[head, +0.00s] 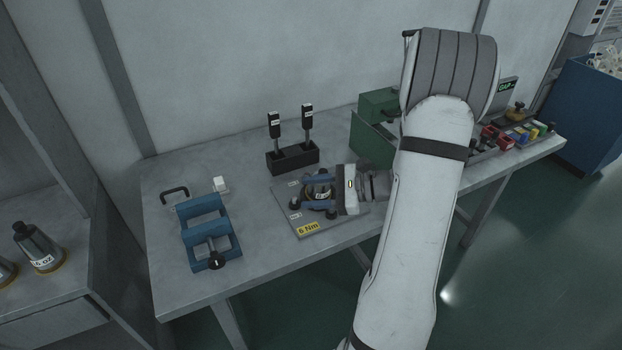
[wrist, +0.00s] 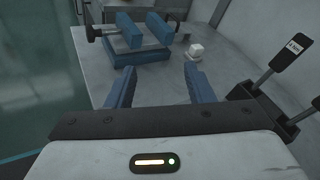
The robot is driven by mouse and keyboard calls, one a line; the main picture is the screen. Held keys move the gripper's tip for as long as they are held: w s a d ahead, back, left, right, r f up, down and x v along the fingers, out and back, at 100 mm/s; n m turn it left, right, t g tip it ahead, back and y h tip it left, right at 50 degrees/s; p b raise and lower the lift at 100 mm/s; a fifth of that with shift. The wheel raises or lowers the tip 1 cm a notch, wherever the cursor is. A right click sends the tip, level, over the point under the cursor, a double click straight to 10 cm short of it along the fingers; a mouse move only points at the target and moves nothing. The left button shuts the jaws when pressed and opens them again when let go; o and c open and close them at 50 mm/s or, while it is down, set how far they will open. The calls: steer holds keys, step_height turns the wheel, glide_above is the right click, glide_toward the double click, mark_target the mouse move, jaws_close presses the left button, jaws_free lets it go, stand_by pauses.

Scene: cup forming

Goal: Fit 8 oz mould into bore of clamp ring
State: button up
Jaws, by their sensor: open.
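In the head view, a grey plate (head: 318,232) marked "6 Nm" lies near the table's front edge. On it stands a dark round piece (head: 320,190) with a pale label, probably the 8 oz mould at the clamp ring; the label is too small to read surely. Ring and bore are mostly hidden by my gripper (head: 314,192), so I cannot tell how the two parts sit. My gripper lies level over the plate, pointing left, its blue fingers apart on either side of the round piece. In the wrist view my gripper (wrist: 158,88) is open, with only bare tabletop visible between its fingers.
A blue vise-like fixture (head: 206,221) stands left, by a white block (head: 220,184) and a black handle (head: 174,192). A black rack (head: 292,158) with two upright drivers stands behind the plate. A green box (head: 371,142) and coloured bins (head: 507,133) are right. A labelled metal mould (head: 38,246) stands far left.

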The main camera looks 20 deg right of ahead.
mark_target(324, 171)
steer(key=w+d+f+m+t+h, duration=0.1)
steer(key=d+f+m+t, duration=0.15)
steer(key=d+m, duration=0.2)
steer(key=w+d+f+m+t+h, duration=0.1)
steer(key=w+d+m+t+h, duration=0.1)
steer(key=d+m+t, duration=0.3)
steer(key=w+a, duration=0.1)
steer(key=w, duration=0.1)
steer(key=w+n+p, duration=0.1)
steer(key=w, duration=0.1)
steer(key=w+a+n+p, duration=0.1)
steer(key=w, duration=0.1)
steer(key=shift+a+r+n+g, duration=0.1)
steer(key=shift+a+n+g, duration=0.15)
steer(key=shift+a+g, duration=0.1)
jaws_close()
stand_by(0.6)
